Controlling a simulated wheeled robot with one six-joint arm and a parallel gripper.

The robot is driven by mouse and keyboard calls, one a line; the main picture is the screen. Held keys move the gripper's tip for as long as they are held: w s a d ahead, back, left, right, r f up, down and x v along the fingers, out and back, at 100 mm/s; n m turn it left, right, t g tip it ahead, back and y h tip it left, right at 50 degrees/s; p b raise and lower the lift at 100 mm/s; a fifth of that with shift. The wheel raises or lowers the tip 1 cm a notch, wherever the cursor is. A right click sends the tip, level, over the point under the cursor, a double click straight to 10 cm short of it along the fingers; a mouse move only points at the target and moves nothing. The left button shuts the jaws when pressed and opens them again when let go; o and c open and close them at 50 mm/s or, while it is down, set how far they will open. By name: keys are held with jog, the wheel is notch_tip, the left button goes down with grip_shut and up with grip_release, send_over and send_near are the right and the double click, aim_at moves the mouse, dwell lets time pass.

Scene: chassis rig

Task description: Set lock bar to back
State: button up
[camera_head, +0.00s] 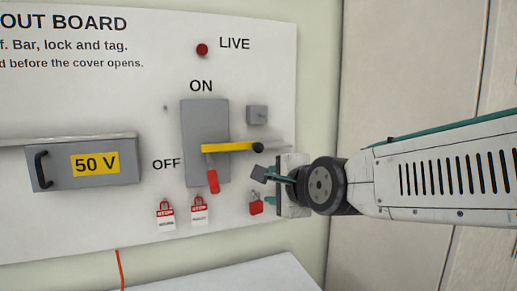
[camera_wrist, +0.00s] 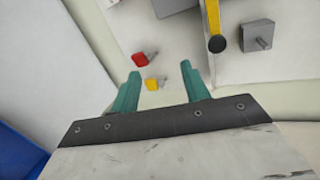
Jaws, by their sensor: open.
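A yellow bar with a black end (camera_head: 230,147), which looks like the lock bar, lies across the grey switch box (camera_head: 190,115) between the ON and OFF labels, its black end to the right. A red grip (camera_head: 212,181) hangs below its left part. In the wrist view the yellow bar (camera_wrist: 213,16) shows at the top, right of the fingers. My gripper (camera_head: 268,189) is below and right of the bar's black end, apart from it. In the wrist view my gripper (camera_wrist: 160,70) has its teal fingers spread, with nothing held between them.
A small grey block (camera_head: 257,114) sits right of the switch box. A red lock (camera_head: 256,206) is beside my gripper; the wrist view also shows a yellow piece (camera_wrist: 152,84). Red-and-white tags (camera_head: 198,212) hang below. A 50 V cover (camera_head: 60,176) is at left.

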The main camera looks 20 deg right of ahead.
aim_at(259, 148)
jog(key=shift+w+d+r+m+t+h, duration=0.2)
jog(key=shift+w+r+m+t, duration=0.4)
jog(key=shift+w+r+m, duration=0.8)
jog(key=shift+w+d+r+m+t+h, duration=0.15)
jog(key=shift+w+r+m+t, duration=0.55)
jog(key=shift+w, duration=1.4)
jog(key=shift+w+d+r+m+t+h, duration=0.1)
jog(key=shift+w+r+m+t+h, duration=0.15)
jog(key=shift+w+r+m+t, duration=0.85)
jog(key=shift+w+f+g, duration=0.3)
jog(key=shift+w+g, duration=0.3)
jog(key=shift+w, duration=0.05)
grip_shut()
jog(key=shift+a, duration=0.1)
